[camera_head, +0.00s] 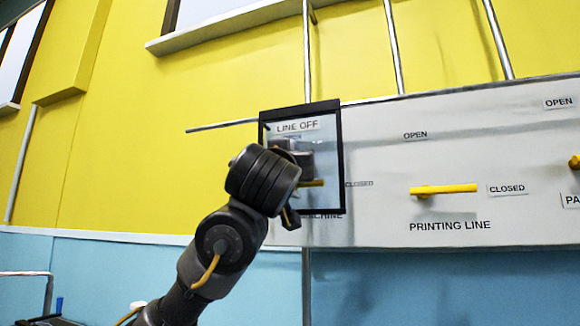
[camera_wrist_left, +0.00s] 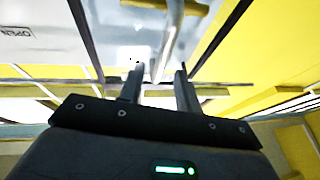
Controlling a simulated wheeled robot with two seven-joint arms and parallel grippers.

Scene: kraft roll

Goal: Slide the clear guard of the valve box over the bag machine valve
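The clear guard (camera_head: 333,140) is a see-through pane in a black frame, with a LINE OFF label at its top, in the head view. Its frame also shows in the left wrist view (camera_wrist_left: 219,42). The yellow handle of the bag machine valve (camera_head: 313,183) shows inside the frame's outline, partly behind my arm. The same handle shows at the top of the left wrist view (camera_wrist_left: 165,5). My left gripper (camera_wrist_left: 159,70) is at the guard, its two fingers apart with a visible gap. Whether the fingertips touch the guard is unclear. My right gripper is out of view.
The white valve panel (camera_head: 445,205) extends to the right, with the yellow printing line handle (camera_head: 443,190) lying level towards CLOSED. A thin rail (camera_head: 222,125) runs left from the guard. Vertical pipes (camera_head: 394,45) rise along the yellow wall.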

